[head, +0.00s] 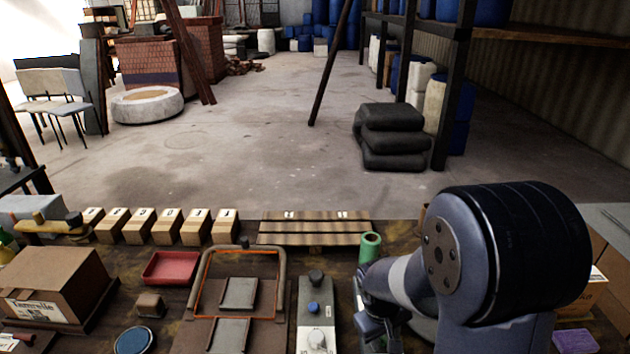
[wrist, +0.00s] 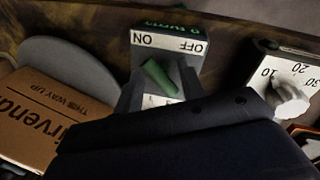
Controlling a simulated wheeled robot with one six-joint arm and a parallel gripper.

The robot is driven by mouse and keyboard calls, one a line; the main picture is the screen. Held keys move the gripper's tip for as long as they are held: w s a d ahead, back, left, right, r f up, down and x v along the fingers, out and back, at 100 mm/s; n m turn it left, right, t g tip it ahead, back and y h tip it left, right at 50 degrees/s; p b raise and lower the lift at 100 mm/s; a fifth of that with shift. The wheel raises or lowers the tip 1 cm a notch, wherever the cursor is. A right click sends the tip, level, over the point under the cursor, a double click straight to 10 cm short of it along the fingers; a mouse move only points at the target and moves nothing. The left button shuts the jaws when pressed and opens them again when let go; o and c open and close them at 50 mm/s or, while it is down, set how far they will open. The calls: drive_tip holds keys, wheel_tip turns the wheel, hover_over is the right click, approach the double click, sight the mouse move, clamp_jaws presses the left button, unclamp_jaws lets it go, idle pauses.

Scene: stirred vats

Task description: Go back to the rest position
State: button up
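My gripper (head: 372,305) is low over the bench at the right in the head view, partly hidden by my own arm. In the wrist view, its two grey fingers (wrist: 160,88) are spread apart, with the green lever (wrist: 158,76) between them. The fingers look wider apart than the lever is thick; contact is unclear. The lever sits on a switch box (wrist: 168,42) with a white ON/OFF label and a green top edge. A green cylinder shape (head: 370,246) stands beside my gripper in the head view.
A dial panel (head: 316,318) with knobs is left of my gripper; its white dial (wrist: 290,98) shows in the wrist view. A cardboard box (wrist: 38,122) and a grey round plate (wrist: 68,62) are near. Slats (head: 314,228) lie behind; open floor lies beyond the bench.

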drive_tip(key=shift+a+m+g, duration=0.1)
drive_tip(key=shift+m+g, duration=0.2)
drive_tip(key=shift+m, duration=1.6)
drive_tip(key=shift+w+r, duration=0.1)
